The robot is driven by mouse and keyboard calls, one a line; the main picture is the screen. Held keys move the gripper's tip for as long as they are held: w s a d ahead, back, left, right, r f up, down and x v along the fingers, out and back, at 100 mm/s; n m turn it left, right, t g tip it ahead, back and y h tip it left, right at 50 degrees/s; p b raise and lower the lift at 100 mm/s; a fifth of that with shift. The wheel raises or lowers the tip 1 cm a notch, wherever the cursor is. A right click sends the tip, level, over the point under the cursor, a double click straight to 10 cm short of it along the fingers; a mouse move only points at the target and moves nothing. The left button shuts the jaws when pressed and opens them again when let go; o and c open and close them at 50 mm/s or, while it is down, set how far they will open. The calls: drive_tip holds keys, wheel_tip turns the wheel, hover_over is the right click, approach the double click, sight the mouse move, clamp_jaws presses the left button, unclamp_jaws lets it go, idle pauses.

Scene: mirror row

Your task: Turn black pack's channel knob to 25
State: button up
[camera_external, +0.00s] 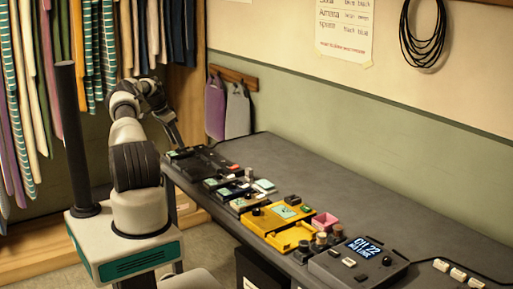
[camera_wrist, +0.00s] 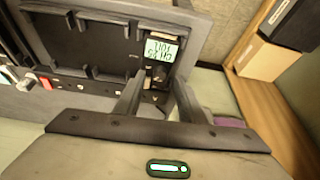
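The black pack (camera_external: 190,158) lies in a black tray at the far end of the bench. In the wrist view it sits at the tray's upper right, with a lit pale-green display (camera_wrist: 165,51) that appears upside down. Its small text seems to read CH 25. A dark channel knob (camera_wrist: 158,74) sits just below the display. My gripper (camera_wrist: 158,80) has its two fingers apart, one on each side of the knob, with the tips near it. Contact with the knob cannot be made out. In the external view my gripper (camera_external: 177,143) is over the far end, small and partly hidden.
Several more packs and trays line the bench's front edge, including a yellow tray (camera_external: 262,222). A grey unit (camera_external: 358,262) with a lit display showing CH 22 stands nearest. The bench's back part (camera_external: 360,195) is clear. Hanging clothes (camera_external: 95,50) are behind my arm.

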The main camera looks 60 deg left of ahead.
drive_tip(key=v, duration=1.5)
drive_tip(key=shift+r+p, duration=0.35)
